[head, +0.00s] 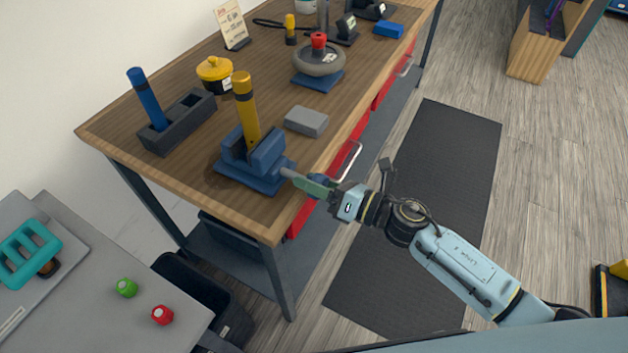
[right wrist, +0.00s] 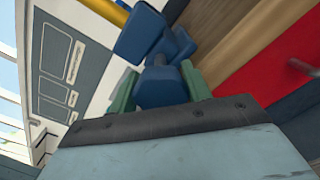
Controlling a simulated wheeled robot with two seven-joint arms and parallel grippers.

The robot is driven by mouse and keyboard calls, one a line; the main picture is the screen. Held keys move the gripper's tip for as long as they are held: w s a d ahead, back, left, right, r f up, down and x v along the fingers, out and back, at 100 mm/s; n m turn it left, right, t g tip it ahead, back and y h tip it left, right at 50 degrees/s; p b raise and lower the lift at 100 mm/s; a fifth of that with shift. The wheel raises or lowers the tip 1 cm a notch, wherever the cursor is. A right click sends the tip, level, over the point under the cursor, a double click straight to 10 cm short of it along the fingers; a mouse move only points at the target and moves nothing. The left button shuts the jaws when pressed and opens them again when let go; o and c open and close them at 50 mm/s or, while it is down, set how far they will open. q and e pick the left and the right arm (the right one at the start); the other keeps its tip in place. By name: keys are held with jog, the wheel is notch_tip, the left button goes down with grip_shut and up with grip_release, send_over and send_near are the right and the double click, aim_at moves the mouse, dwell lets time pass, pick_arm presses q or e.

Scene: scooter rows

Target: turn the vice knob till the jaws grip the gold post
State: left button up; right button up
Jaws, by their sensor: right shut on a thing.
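The blue vice (head: 258,180) sits near the front corner of the wooden bench. The gold post (head: 247,108), with dark bands, stands between its jaws, leaning slightly. I cannot tell whether both jaws touch it. My right gripper (head: 314,184) is at the vice's right side, its green fingers shut on the vice knob. In the right wrist view the blue knob (right wrist: 160,88) lies between the two green fingers, with the vice's blue jaws (right wrist: 150,38) beyond and a bit of the gold post at the top. My left gripper is not in view.
A grey block (head: 306,121) lies behind the vice. A dark holder (head: 180,125) with a blue rod stands to the left, near a yellow pot (head: 214,74). A handwheel (head: 318,62) is farther back. Red drawers line the bench's right side, above a dark floor mat (head: 420,200).

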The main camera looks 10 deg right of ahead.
jog(key=o, duration=1)
jog(key=n+b, duration=0.2)
jog(key=n, duration=0.1)
jog(key=shift+f+n, duration=0.2)
jog(key=shift+n, duration=0.1)
jog(key=n+b, duration=0.1)
jog(key=n, duration=0.2)
jog(key=shift+s+n, duration=0.1)
jog(key=shift+n, duration=0.3)
jog(key=b+v, duration=0.2)
jog(key=v, duration=1.2)
jog(key=shift+w+d+f+m+t+h+p, duration=0.4)
jog(key=shift+d+f+m+h, duration=1.4)
jog(key=shift+f+m, duration=1.8)
jog(key=shift+w+d+f+m+t+h+p, duration=0.1)
jog(key=shift+d+f+m+t+h+p, duration=0.5)
jog(key=shift+d+f+m+h, duration=2.1)
jog(key=shift+w+d+f+m+t+h+p, duration=0.2)
jog(key=shift+d+f+m+h+p, duration=0.65)
jog(key=shift+f+m, duration=3.65)
